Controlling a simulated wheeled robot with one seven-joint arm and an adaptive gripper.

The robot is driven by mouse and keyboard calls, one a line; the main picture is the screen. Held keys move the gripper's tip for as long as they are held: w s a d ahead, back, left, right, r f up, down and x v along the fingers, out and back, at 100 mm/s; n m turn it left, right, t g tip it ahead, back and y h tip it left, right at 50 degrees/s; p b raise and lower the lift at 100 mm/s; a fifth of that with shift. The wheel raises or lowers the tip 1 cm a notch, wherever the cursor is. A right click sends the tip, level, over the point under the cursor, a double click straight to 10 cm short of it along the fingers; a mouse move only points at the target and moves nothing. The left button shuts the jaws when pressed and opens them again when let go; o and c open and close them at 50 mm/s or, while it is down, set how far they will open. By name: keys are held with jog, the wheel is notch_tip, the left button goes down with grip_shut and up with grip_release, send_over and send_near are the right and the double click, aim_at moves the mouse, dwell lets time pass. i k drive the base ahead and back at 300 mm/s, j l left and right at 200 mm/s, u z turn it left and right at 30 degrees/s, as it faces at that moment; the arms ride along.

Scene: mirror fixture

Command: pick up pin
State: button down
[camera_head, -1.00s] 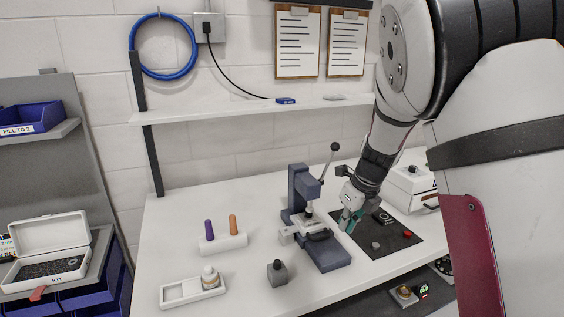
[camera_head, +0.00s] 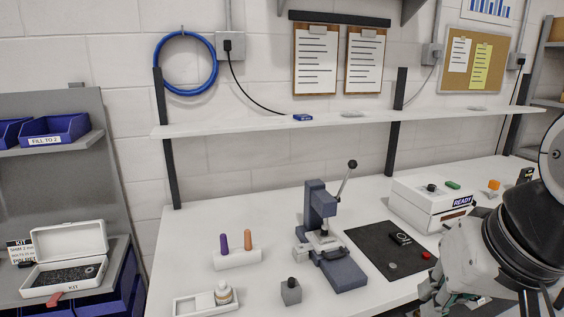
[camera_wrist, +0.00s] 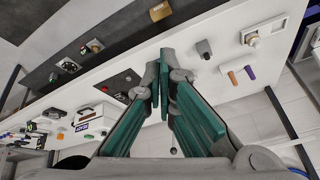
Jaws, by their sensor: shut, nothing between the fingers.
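I cannot tell for sure which item is the pin. Two pin-like pegs, purple (camera_head: 223,243) and orange (camera_head: 248,239), stand upright in a white holder (camera_head: 237,261) on the bench; they also show in the wrist view, orange (camera_wrist: 232,77) and purple (camera_wrist: 250,72). A small grey round piece (camera_head: 393,266) and a red one (camera_head: 426,254) lie on the black mat (camera_head: 366,240). My gripper (camera_head: 436,294) is low at the right in the head view, before the bench's front edge. In the wrist view my gripper (camera_wrist: 163,84) has its green-padded fingers together and holds nothing.
A blue-grey lever press (camera_head: 321,212) stands mid-bench, with a grey block (camera_head: 291,292) in front. A white box (camera_head: 432,203) marked READY stands behind the mat. A white tray (camera_head: 190,306) with a bottle is front left. A shelf (camera_head: 350,121) spans the wall.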

aim_at(291, 281)
jog(key=u, duration=0.4)
jog(key=l+u, duration=0.2)
jog(key=l, duration=0.2)
jog(key=z, duration=0.3)
jog(key=i+j+z, duration=0.1)
jog(key=j+z, duration=0.15)
jog(key=z, duration=0.2)
jog(key=j+z, duration=0.4)
jog(key=i+j+z, duration=0.1)
jog(key=z, duration=0.35)
jog(key=j, duration=0.8)
